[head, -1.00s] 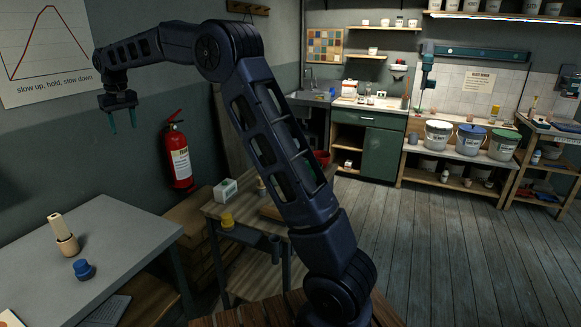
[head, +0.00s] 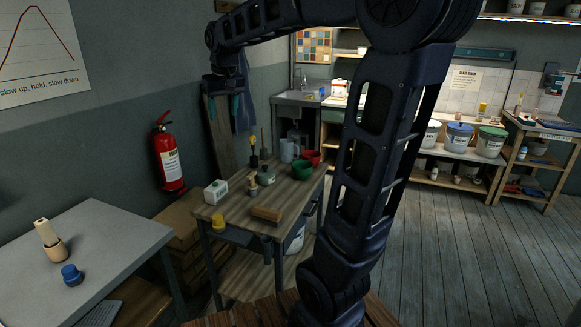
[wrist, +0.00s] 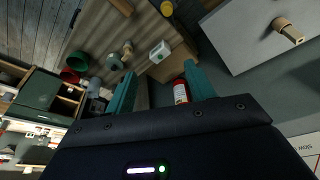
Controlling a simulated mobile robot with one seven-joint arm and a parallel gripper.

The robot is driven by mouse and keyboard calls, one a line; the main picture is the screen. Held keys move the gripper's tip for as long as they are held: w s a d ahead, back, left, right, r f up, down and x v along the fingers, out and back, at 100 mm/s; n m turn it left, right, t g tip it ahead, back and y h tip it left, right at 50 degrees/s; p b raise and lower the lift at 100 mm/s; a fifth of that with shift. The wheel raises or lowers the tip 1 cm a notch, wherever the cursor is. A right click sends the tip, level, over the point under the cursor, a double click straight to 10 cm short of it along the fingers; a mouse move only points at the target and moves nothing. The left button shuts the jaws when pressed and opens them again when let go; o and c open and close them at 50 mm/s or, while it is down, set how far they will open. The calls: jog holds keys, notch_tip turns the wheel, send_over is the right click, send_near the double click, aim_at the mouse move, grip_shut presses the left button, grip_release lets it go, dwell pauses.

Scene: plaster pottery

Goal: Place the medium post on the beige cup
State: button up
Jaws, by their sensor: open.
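A beige cup (head: 59,251) stands on the grey table at the left, with a tall cream post (head: 43,230) rising tilted from it. The pair also shows at the upper right of the wrist view. A short blue piece (head: 71,275) stands next to it. A small beige post-like piece (head: 253,189) and a yellow piece (head: 218,222) are on the wooden table; I cannot tell which piece is the medium post. My gripper (head: 224,106) is open and empty, fingers down, high in front of the wall; its fingers frame the lower middle of the wrist view (wrist: 163,85).
The wooden table (head: 236,206) also holds a white box (head: 216,192), a brown block (head: 267,214), green and red bowls and several tools. A fire extinguisher (head: 168,160) hangs on the wall behind. The grey table (head: 115,235) is mostly bare on its right side.

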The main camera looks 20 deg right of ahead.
jog(key=s+d+f+m, duration=0.1)
jog(key=s+d+f, duration=0.3)
jog(key=s, duration=0.3)
jog(key=s+d+f+m+t, duration=0.1)
jog(key=s+d+f, duration=0.3)
jog(key=s, duration=0.3)
jog(key=s+d+f, duration=0.3)
jog(key=s+d, duration=0.1)
jog(key=s, duration=0.3)
jog(key=shift+s+d+f+m+h, duration=0.15)
jog(key=shift+d+f+m+h, duration=0.15)
jog(key=shift+d+f+m, duration=0.1)
